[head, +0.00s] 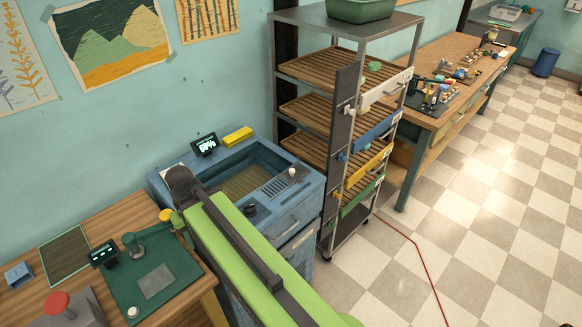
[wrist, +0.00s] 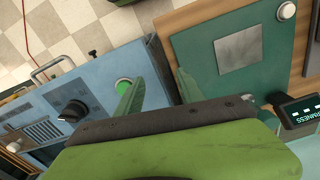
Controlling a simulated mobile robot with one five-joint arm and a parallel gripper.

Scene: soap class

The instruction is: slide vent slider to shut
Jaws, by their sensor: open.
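The vent grille (head: 274,187), a row of dark slots, is on top of the blue cabinet in the head view. A pale knob (head: 292,172) stands at its right end and looks like the vent slider. The grille also shows at the left of the wrist view (wrist: 42,130), with a small pale knob (wrist: 10,127) by it. My gripper (wrist: 160,76) is open and empty, its green fingers spread over the gap between the cabinet and the wooden table. It is well apart from the vent. In the head view my arm hides most of the gripper.
The blue cabinet (head: 306,197) has a basin (head: 245,178), a black dial (wrist: 73,110) and a green button (wrist: 122,86). A green board (wrist: 205,45) lies on the wooden table. A tall rack (head: 340,130) stands right of the cabinet.

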